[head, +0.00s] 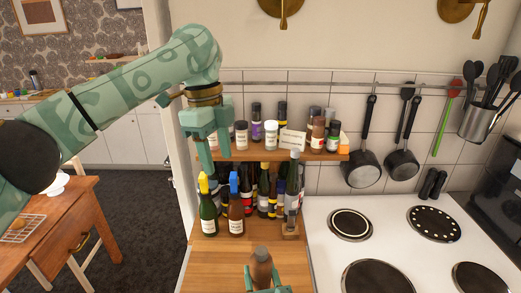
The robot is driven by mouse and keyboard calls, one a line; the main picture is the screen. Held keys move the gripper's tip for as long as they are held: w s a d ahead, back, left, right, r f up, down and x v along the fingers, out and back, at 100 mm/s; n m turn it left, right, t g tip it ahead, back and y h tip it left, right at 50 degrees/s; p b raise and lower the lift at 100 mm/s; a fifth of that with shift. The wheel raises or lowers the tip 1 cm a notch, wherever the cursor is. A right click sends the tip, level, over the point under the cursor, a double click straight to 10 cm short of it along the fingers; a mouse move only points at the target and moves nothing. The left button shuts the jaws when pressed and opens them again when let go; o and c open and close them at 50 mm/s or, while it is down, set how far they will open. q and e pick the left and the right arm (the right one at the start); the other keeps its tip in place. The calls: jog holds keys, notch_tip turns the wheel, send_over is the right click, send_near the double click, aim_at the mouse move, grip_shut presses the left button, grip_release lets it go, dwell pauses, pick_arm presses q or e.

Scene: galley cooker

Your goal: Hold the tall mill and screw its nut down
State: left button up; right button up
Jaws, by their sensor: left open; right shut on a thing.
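The tall mill (261,268) is a brown, turned shape at the bottom edge, over the wooden counter. Its rounded top shows; its lower part is hidden or out of the picture. The nut is too small to tell apart from the top. My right gripper (267,290), partly cut off by the bottom edge, is shut on the mill. My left gripper (214,158) is open and empty. It points down in front of the spice shelf's left end, well above and to the left of the mill.
A wooden shelf (265,155) holds several jars, with bottles below it. A yellow-capped bottle (208,212) and a blue-capped bottle (236,210) stand at the counter's back left. The white cooker (400,235) is on the right. Pans (363,168) hang behind it.

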pick_arm(q)
jog(key=shift+w+a+r, duration=0.1)
jog(key=shift+w+a, duration=0.1)
jog(key=shift+a, duration=0.1)
pick_arm(e)
jog(key=o, duration=1.3)
jog(key=shift+c, duration=0.2)
jog(key=shift+s, duration=0.1)
